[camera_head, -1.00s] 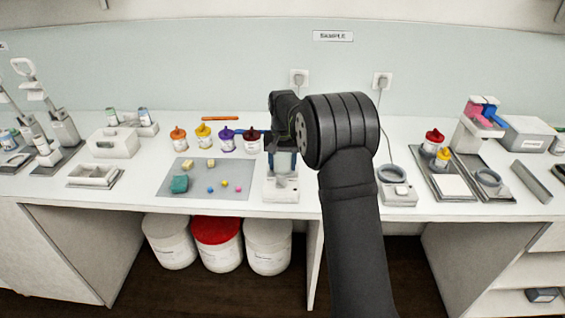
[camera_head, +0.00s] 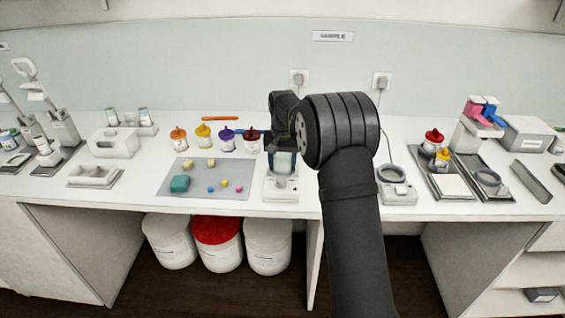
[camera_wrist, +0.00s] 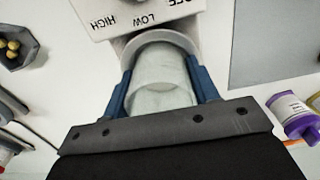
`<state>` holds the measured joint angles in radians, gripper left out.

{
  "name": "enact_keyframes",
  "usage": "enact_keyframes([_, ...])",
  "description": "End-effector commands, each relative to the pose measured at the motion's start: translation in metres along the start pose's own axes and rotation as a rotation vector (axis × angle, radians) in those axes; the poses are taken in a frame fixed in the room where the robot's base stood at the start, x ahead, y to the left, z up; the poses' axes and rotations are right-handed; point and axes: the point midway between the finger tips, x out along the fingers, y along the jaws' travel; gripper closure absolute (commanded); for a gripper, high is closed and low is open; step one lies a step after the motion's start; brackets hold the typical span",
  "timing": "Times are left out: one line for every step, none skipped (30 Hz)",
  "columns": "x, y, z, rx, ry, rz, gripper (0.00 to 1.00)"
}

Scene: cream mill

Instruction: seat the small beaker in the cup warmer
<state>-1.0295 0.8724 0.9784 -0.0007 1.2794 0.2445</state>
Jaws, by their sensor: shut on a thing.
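The small beaker (camera_wrist: 162,88) is pale and translucent, between the blue fingers of my gripper (camera_wrist: 165,92) in the wrist view. My gripper is shut on it. In the head view the beaker (camera_head: 283,162) looks upright over the white cup warmer (camera_head: 281,190). The cup warmer's panel (camera_wrist: 140,17), marked HIGH, LOW and OFF, shows at the top of the wrist view. A pale curved rim lies around the beaker's panel side. The beaker's base is hidden, so I cannot tell whether it touches the warmer's floor.
A grey mat (camera_head: 206,194) with small coloured pieces lies left of the warmer. Several capped bottles, one with a purple cap (camera_head: 226,132), stand behind it. The bench's front edge is close.

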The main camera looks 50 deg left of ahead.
Motion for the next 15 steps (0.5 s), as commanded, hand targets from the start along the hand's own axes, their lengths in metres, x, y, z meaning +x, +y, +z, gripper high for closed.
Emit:
enact_keyframes([0.0130, 0.0004, 0.0032, 0.000, -0.018, 0.002, 0.69])
enact_keyframes([0.0132, 0.0004, 0.0032, 0.000, -0.018, 0.002, 0.69])
enact_keyframes([0.0136, 0.0004, 0.0032, 0.000, -0.018, 0.002, 0.69])
enact_keyframes([0.0140, 0.0004, 0.0032, 0.000, -0.018, 0.002, 0.69])
enact_keyframes([0.0144, 0.0004, 0.0032, 0.000, -0.018, 0.002, 0.69])
enact_keyframes([0.0151, 0.0004, 0.0033, 0.000, -0.018, 0.002, 0.69])
enact_keyframes([0.0156, 0.0004, 0.0033, 0.000, -0.018, 0.002, 0.69])
enact_keyframes([0.0162, 0.0004, 0.0033, 0.000, -0.017, 0.002, 0.69])
enact_keyframes([0.0170, 0.0003, 0.0033, 0.000, -0.017, 0.002, 0.69])
enact_keyframes([0.0176, 0.0003, 0.0033, 0.000, -0.017, 0.002, 0.69])
enact_keyframes([0.0182, 0.0003, 0.0033, 0.000, -0.017, 0.002, 0.69])
enact_keyframes([0.0190, 0.0003, 0.0033, 0.000, -0.017, 0.002, 0.69])
enact_keyframes([0.0196, 0.0003, 0.0034, 0.000, -0.017, 0.002, 0.69])
enact_keyframes([0.0202, 0.0003, 0.0034, 0.000, -0.017, 0.001, 0.69])
enact_keyframes([0.0209, 0.0003, 0.0034, 0.000, -0.017, 0.001, 0.69])
